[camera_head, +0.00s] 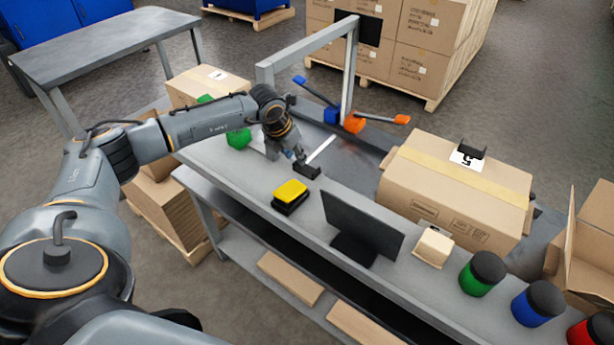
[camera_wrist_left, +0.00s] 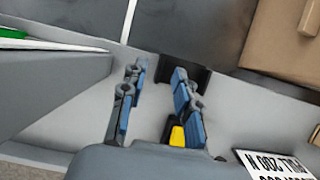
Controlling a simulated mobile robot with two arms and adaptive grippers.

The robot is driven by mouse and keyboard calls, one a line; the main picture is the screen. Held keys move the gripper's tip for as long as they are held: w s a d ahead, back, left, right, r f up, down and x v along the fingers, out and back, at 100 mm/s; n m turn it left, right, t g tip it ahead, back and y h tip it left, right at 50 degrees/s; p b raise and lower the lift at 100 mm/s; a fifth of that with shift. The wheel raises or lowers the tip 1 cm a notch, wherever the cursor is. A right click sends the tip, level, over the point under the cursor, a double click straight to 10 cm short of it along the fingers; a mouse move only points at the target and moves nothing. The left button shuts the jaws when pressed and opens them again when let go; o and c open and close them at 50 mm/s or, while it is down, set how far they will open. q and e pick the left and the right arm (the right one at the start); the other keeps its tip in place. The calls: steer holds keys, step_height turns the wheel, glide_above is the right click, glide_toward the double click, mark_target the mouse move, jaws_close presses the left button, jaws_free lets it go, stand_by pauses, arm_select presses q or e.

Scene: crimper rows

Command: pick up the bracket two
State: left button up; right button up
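A small black bracket (camera_head: 307,171) lies on the grey workbench, right by the tip of my left gripper (camera_head: 298,158) in the head view. In the left wrist view the bracket (camera_wrist_left: 186,70) shows as a dark shape beyond the fingertips, partly hidden by the right-hand finger. My left gripper (camera_wrist_left: 158,78) is open, with a clear gap between its blue-padded fingers; I cannot tell whether a finger touches the bracket. Another black bracket (camera_head: 472,148) stands on the large carton at the right. No label shows which one is bracket two. My right gripper is not in view.
On the workbench (camera_head: 240,170), a yellow-and-black block (camera_head: 290,192) lies close in front of the gripper. A dark monitor (camera_head: 360,225) stands beside it. A large carton (camera_head: 450,200), a metal frame (camera_head: 349,75) and several coloured jars flank the area.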

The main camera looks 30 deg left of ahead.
arm_select(q)
steer(key=shift+b+x, duration=0.4)
steer(key=shift+x, duration=0.7)
steer(key=shift+s+r, duration=0.1)
jaws_close()
steer(key=shift+r, duration=0.1)
